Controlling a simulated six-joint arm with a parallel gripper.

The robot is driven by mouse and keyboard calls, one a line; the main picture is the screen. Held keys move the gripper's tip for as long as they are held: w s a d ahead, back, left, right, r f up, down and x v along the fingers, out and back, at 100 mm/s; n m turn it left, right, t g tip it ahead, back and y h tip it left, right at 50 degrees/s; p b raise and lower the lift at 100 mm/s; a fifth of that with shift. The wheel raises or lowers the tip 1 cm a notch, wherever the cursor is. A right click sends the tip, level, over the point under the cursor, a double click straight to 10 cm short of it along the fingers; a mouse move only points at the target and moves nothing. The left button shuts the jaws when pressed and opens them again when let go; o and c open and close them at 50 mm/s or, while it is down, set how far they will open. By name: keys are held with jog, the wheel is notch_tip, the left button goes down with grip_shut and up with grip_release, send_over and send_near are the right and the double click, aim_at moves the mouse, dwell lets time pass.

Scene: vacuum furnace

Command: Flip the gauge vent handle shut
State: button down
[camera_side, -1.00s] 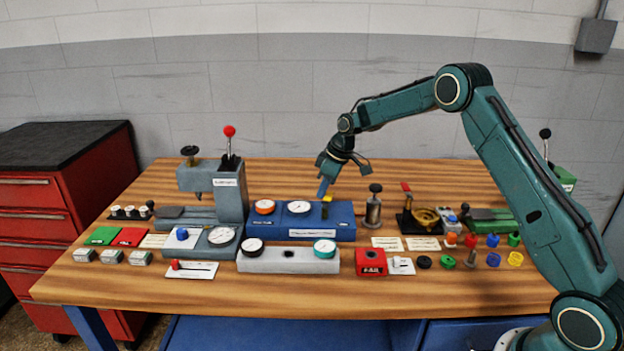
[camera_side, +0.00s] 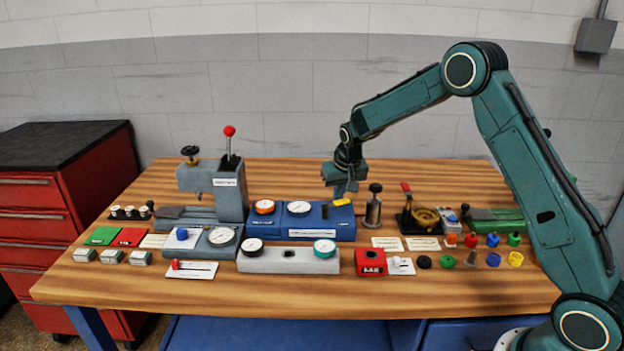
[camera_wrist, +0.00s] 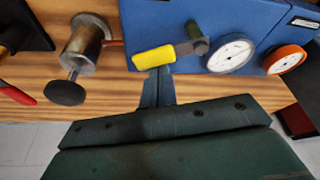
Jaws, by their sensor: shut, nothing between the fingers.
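The gauge vent handle has a yellow grip (camera_side: 342,202) on a dark lever at the right end of the blue gauge block (camera_side: 340,225). It lies roughly level and points right in the side view. My gripper (camera_side: 342,191) is shut and empty, just above and behind the grip. In the wrist view the shut fingertips (camera_wrist: 160,74) sit right beside the grip; I cannot tell whether they touch it.
A metal cylinder with a black knob (camera_side: 374,206) stands close to the right of the block. White-faced and orange-rimmed dials (camera_side: 264,207) sit on the block's left part. A grey block (camera_side: 290,260) lies in front. The table behind the gauge block is clear.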

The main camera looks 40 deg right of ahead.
aim_at(343, 200)
jog(key=m, duration=0.1)
jog(key=s+m, duration=0.1)
jog(key=m, duration=0.1)
jog(key=shift+s+a+g+h, duration=0.2)
jog(key=shift+g+h, duration=0.1)
jog(key=shift+h, duration=0.1)
jog(key=shift+s, duration=0.2)
dwell(0.4)
jog(key=shift+w+d, duration=1.35)
jog(key=v, duration=1)
jog(key=shift+a, duration=0.15)
jog(key=shift+r, duration=0.1)
